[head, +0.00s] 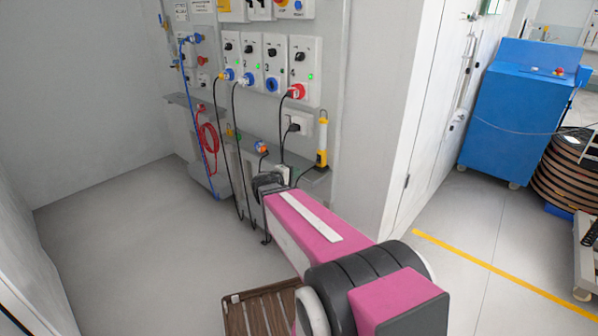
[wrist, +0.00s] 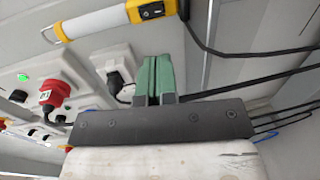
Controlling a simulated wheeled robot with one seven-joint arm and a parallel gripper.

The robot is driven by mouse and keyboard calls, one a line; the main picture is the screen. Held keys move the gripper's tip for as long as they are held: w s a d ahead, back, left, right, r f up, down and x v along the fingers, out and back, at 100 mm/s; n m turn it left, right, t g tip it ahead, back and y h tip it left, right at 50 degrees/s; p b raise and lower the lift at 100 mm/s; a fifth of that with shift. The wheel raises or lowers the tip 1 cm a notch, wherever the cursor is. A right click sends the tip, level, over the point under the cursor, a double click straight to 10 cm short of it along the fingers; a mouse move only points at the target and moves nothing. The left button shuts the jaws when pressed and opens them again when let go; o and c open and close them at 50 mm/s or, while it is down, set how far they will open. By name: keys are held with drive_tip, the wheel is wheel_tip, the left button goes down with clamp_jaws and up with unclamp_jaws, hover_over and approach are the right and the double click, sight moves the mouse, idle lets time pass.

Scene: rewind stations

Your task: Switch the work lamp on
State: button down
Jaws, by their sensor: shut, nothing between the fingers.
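The work lamp (head: 322,140) is a slim stick with a white tube and yellow ends. It stands upright against the grey wall panel, right of the sockets. In the wrist view the lamp (wrist: 97,22) lies across the top, with a dark patch on its yellow body (wrist: 150,10), perhaps its switch. The tube does not look clearly lit. My gripper (wrist: 153,75) has its green fingers together and empty. They point toward the wall, below the lamp in that picture and apart from it. In the head view my arm hides the fingertips.
Switched sockets (head: 275,65) with blue and red plugs line the panel. A black plug (head: 292,125) sits in a white socket left of the lamp. Black cables hang near my gripper. A red cable coil (head: 208,137) hangs left. A blue cabinet (head: 520,110) stands right. Floor at left is clear.

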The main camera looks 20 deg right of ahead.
sight(317, 162)
drive_tip(key=x, duration=1.2)
drive_tip(key=shift+d, duration=0.15)
drive_tip(key=shift+w+d+f, duration=0.1)
drive_tip(key=shift+w+d+f, duration=0.1)
drive_tip(key=shift+w+d, duration=0.1)
drive_tip(key=shift+d, duration=0.05)
drive_tip(key=f+v, duration=0.3)
drive_tip(key=v, duration=1.1)
drive_tip(key=shift+s+a+f, duration=0.1)
drive_tip(key=shift+a, duration=0.05)
